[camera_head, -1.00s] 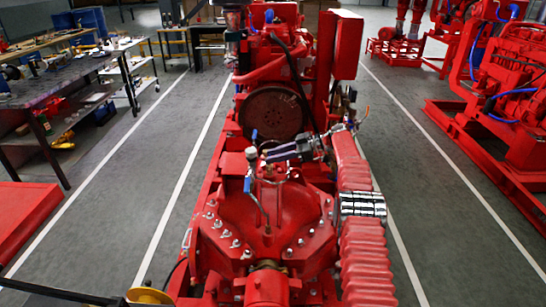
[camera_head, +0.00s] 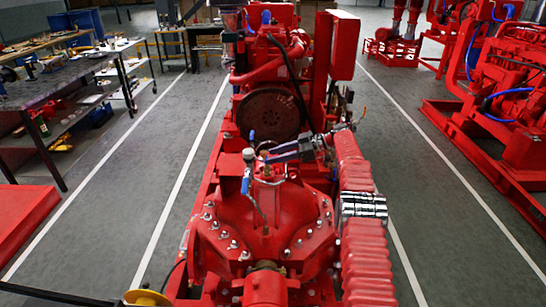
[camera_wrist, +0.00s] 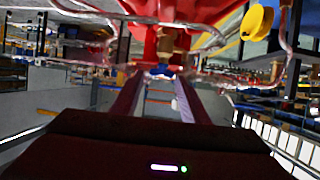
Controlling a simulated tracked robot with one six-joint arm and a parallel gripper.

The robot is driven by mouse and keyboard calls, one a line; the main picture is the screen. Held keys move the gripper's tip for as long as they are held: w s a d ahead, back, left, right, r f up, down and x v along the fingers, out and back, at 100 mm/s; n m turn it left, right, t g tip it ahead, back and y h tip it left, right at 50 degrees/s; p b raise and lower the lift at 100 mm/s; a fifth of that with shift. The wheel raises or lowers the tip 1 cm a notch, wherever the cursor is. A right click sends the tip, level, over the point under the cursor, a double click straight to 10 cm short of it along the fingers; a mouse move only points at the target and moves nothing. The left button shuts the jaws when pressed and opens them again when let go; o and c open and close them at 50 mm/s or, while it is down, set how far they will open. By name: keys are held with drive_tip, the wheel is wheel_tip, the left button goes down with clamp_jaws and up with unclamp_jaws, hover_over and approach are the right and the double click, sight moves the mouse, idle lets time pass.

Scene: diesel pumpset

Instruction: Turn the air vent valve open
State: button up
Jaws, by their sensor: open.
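In the wrist view, a brass valve fitting (camera_wrist: 172,40) with a small blue handle (camera_wrist: 162,71) is attached to red pump metal; I take it for the air vent valve. My gripper (camera_wrist: 157,80) is open, with one finger on each side of the blue handle. I cannot tell whether either finger touches it. In the head view my gripper (camera_head: 268,156) reaches in from the right above the red pump casing (camera_head: 260,215). Blue handles show near it, an upper one (camera_head: 252,135) and a lower one (camera_head: 245,184); which is the vent handle is unclear.
A round gauge (camera_head: 249,154) stands close to my fingertips. The red engine (camera_head: 272,112) rises behind the pump. In the wrist view, thin clear pipes (camera_wrist: 85,68) and a yellow disc (camera_wrist: 257,22) flank the valve. The grey floor (camera_head: 125,190) beside the pumpset is clear.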

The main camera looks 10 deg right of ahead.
drive_tip(key=shift+v, duration=3)
drive_tip(key=shift+r, duration=0.15)
